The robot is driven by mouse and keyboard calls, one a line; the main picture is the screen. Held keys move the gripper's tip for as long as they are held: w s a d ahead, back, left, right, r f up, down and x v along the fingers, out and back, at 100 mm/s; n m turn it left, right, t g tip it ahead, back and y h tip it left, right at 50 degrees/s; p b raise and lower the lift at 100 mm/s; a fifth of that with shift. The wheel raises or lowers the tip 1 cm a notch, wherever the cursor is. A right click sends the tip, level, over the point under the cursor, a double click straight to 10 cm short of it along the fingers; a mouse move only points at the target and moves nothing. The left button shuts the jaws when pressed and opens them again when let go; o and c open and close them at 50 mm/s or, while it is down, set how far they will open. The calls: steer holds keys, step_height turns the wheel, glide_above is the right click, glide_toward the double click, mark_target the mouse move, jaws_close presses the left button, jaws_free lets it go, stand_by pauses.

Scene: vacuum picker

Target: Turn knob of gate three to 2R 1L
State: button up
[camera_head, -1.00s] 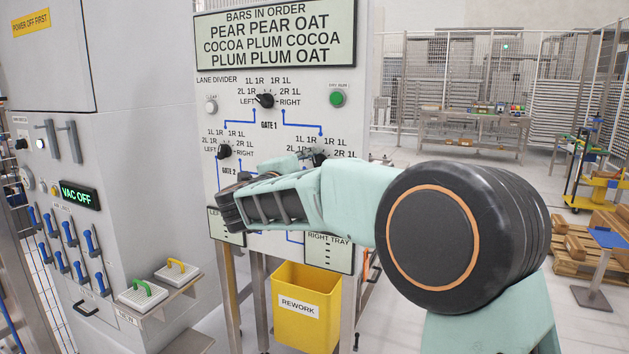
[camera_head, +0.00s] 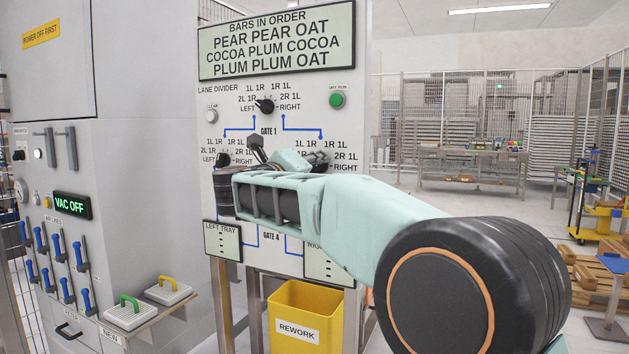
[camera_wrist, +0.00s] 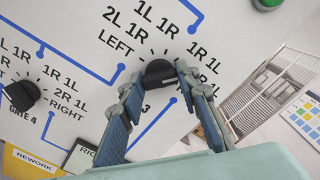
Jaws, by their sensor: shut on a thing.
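The gate three knob (camera_wrist: 160,73) is black and sits on the white lane divider panel (camera_wrist: 70,60), with the digit 3 below it in the wrist view. My gripper (camera_wrist: 161,86) is shut on this knob, one blue-padded finger on each side. A pale mark on the knob faces right, toward the right-hand labels. The right finger hides part of those labels, so I cannot tell the exact setting. In the head view my arm covers most of the gate three area of the panel (camera_head: 345,110).
The gate 1 knob (camera_head: 265,106) and gate 2 knob (camera_head: 222,160) are on the same panel. The gate 4 knob (camera_wrist: 22,93) is at left in the wrist view. A green button (camera_head: 337,100) is upper right. A yellow rework bin (camera_head: 322,298) stands below.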

steer(key=shift+m+b, duration=0.9)
steer(key=shift+m, duration=0.7)
steer(key=o, duration=1.2)
steer(key=shift+c, duration=0.2)
steer(key=v, duration=1.2)
steer(key=shift+r, duration=0.1)
